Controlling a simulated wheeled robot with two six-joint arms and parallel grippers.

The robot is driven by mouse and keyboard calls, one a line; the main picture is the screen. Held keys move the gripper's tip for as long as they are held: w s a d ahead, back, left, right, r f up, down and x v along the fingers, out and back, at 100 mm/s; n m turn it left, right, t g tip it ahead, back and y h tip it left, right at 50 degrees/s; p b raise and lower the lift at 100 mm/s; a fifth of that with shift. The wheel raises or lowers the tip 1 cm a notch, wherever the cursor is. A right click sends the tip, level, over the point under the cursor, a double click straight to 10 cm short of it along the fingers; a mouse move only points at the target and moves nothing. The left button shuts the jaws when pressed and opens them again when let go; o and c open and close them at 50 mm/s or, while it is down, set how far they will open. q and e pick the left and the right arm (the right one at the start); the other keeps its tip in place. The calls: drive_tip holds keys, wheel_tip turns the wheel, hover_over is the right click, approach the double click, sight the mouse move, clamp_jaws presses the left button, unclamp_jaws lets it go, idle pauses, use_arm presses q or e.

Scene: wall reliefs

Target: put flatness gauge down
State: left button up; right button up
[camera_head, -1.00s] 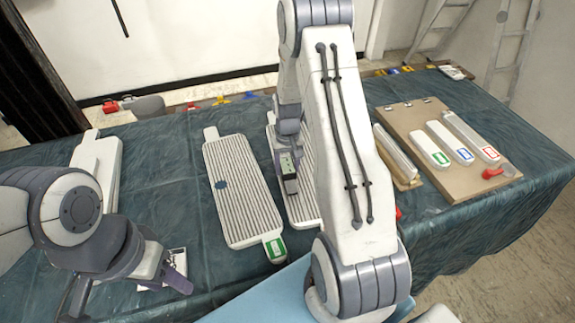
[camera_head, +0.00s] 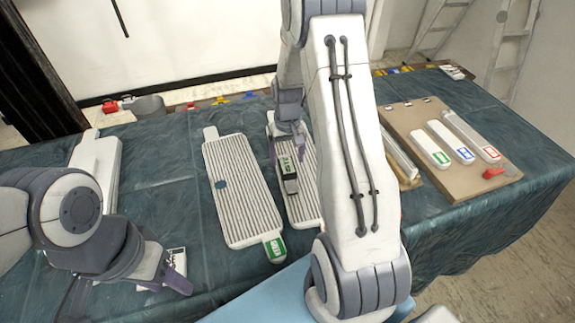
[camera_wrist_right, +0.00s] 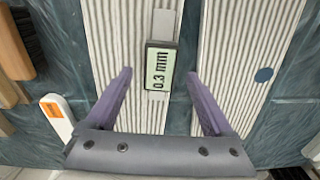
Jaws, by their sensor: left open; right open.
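The flatness gauge (camera_head: 289,178) is a small dark-edged block with a pale display. It rests on the middle ribbed panel (camera_head: 305,205). In the right wrist view the gauge (camera_wrist_right: 161,66) reads 0.3 mm and has a grey bar on its far side. My right gripper (camera_head: 286,146) is open just above the gauge; in its wrist view the two purple fingers stand either side, with gaps to it. My left gripper (camera_head: 168,277) is open and empty over the table's front left. My right arm hides part of the middle panel.
A second ribbed panel (camera_head: 240,190) with a blue spot and green label lies to the left. A white panel (camera_head: 95,165) lies further left. On the right a brown board (camera_head: 425,185) holds several labelled bars.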

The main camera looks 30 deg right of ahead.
sight(288, 166)
wheel_tip(288, 166, up, 8)
drive_tip(key=s+a+r+n, duration=0.3)
drive_tip(key=s+a, duration=0.1)
drive_tip(key=a, duration=0.5)
drive_tip(key=s+a+r+n, duration=0.2)
drive_tip(key=s+a+r, duration=0.1)
drive_tip(key=a, duration=0.6)
drive_tip(key=s+a+n, duration=0.3)
drive_tip(key=s+a, duration=0.1)
drive_tip(key=s, duration=0.5)
drive_tip(key=s+a+r+n+y, duration=0.1)
drive_tip(key=s+a+n, duration=0.2)
drive_tip(key=s+a, duration=0.2)
drive_tip(key=s, duration=0.3)
drive_tip(key=shift+s+a, duration=0.15)
drive_tip(key=shift+s, duration=0.2)
idle(0.5)
